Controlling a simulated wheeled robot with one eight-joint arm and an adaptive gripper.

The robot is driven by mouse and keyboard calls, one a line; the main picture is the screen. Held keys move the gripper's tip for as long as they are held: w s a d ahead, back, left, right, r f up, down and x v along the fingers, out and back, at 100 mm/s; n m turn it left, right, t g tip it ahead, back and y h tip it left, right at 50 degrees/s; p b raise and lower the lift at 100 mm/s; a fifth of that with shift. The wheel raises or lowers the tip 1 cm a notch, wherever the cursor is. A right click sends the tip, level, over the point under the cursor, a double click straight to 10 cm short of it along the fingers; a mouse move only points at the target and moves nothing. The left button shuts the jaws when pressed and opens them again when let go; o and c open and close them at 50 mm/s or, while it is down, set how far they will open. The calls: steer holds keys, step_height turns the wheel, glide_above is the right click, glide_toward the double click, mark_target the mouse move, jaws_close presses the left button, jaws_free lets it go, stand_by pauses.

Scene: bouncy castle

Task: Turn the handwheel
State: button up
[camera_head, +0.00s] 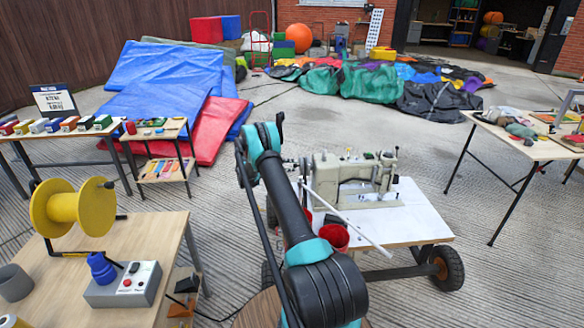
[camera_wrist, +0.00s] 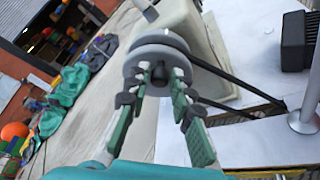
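The sewing machine (camera_head: 350,188) is cream-coloured and stands on a white-topped wheeled table (camera_head: 412,210) in the head view. Its grey round handwheel (camera_wrist: 158,50), with a dark hub at the centre, faces me in the wrist view. Dark belts run from it to the lower right. My gripper (camera_wrist: 158,84) has its two green-padded fingers spread, one on each side of the hub, with the tips at the wheel's face. Nothing shows clamped between them. I cannot tell whether the tips touch the wheel. In the head view my arm hides most of the gripper.
A red container (camera_head: 334,238) sits by the table's near edge, below a pale slanting rod (camera_head: 350,219). A wooden table (camera_head: 90,262) with a yellow spool (camera_head: 75,207) is at left. Another table (camera_head: 525,142) stands at right.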

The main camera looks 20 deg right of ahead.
jaws_close()
steer(key=w+n+g, duration=0.1)
steer(key=n, duration=0.1)
steer(key=w+r+n+g+y, duration=0.1)
steer(key=n, duration=0.1)
steer(key=w+n+g+y, duration=0.1)
steer(key=n, duration=0.1)
steer(key=shift+d+r+n+g, duration=0.2)
steer(key=shift+d+n+g, duration=0.15)
steer(key=shift+n+g, duration=0.05)
stand_by(0.4)
stand_by(0.5)
steer(key=o, duration=0.5)
jaws_free()
